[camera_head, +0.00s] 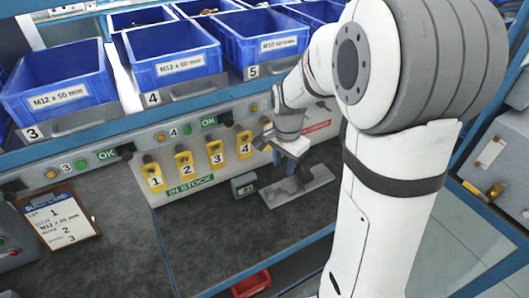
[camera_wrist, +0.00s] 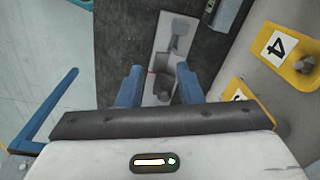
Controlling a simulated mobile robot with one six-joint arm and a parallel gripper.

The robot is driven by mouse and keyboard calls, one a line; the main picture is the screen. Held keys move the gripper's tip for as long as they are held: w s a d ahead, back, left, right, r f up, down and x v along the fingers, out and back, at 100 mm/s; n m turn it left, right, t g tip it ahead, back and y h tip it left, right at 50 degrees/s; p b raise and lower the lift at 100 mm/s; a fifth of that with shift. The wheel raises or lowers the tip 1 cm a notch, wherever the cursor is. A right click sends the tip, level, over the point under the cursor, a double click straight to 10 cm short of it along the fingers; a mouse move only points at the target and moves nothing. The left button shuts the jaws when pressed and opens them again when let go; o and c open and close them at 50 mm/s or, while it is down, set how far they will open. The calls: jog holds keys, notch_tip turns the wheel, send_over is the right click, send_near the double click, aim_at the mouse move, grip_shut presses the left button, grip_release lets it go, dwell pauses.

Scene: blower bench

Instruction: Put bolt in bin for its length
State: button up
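My gripper (camera_head: 291,146) hangs over the bench above a pale measuring plate (camera_head: 298,191). In the wrist view its two blue fingers (camera_wrist: 158,78) are apart. Between them, beyond the tips, a dark grey piece lies on the plate (camera_wrist: 171,37); I cannot tell whether it is a bolt or part of the gauge. Yellow numbered holders (camera_head: 184,164) stand along the panel above an IN STOCK label; dark tops show in them, too small to identify. Blue bins stand on the shelf: bin 3 (camera_head: 60,78), bin 4 (camera_head: 172,53) and bin 5 (camera_head: 262,35), with length labels.
A small display box (camera_head: 243,185) stands left of the plate. A clipboard card (camera_head: 62,222) lies at the left. A red box (camera_head: 251,284) is below the bench's front edge. The dark bench mat (camera_head: 215,235) is clear in front. Buttons and OK lamps line the panel.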

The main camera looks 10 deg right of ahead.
aim_at(278, 189)
jog(key=w+f+m+b, duration=0.1)
jog(key=f+b, duration=0.1)
jog(key=f, duration=0.3)
jog(key=w+f+m+b, duration=0.1)
jog(key=w+f+b, duration=0.1)
jog(key=f, duration=0.3)
jog(key=w+f+m+b, duration=0.1)
jog(key=f+b, duration=0.1)
jog(key=f, duration=0.3)
jog(key=shift+w+g+b, duration=0.2)
jog(key=shift+g+b, duration=0.1)
jog(key=shift+b, duration=0.1)
jog(key=shift+r, duration=0.15)
jog(key=c, duration=0.7)
jog(key=shift+o, duration=0.2)
notch_tip(278, 189, up, 7)
jog(key=p, duration=0.5)
jog(key=shift+r, duration=0.1)
jog(key=shift+f, duration=0.2)
